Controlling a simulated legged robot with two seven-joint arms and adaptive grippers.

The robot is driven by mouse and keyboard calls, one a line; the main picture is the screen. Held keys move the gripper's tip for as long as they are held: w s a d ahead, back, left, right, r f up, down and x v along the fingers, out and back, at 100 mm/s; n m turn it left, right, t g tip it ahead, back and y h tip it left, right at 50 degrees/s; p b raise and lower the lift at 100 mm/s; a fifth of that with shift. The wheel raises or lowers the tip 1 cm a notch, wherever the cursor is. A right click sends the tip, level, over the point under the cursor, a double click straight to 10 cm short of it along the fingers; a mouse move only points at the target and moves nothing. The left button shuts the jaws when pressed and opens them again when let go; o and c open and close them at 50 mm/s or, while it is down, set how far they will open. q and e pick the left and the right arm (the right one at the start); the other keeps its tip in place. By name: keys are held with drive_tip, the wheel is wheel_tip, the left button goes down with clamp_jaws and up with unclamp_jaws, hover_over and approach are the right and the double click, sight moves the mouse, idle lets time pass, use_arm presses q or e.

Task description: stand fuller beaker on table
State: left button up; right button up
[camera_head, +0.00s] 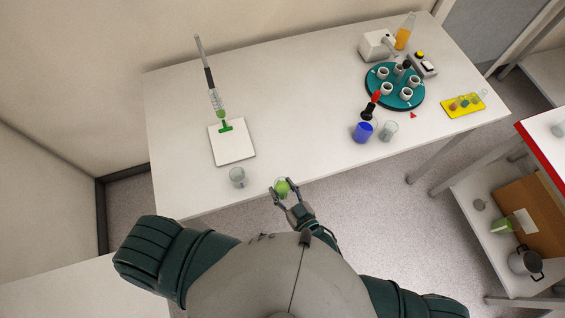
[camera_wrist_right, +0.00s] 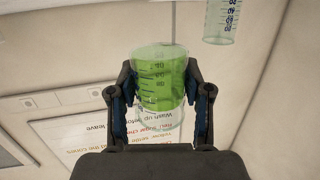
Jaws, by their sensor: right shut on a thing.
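My right gripper (camera_head: 286,194) is shut on a clear beaker with green liquid (camera_head: 282,187), at the front edge of the white table (camera_head: 280,110). In the right wrist view the same beaker (camera_wrist_right: 160,82) sits between the two fingers (camera_wrist_right: 160,105), with dark graduation marks on its wall. From these views I cannot tell whether its base touches the table. A second beaker (camera_head: 237,176), clear with little or no visible content, stands on the table to the left. My left gripper is not in view.
A white board (camera_head: 232,148) with a green-footed cylinder (camera_head: 217,104) is at the left. The table's middle is clear.

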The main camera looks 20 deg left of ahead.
hover_over(283, 165)
drive_tip(key=shift+f, duration=2.3)
drive_tip(key=o, duration=1.2)
drive_tip(key=shift+f, duration=0.1)
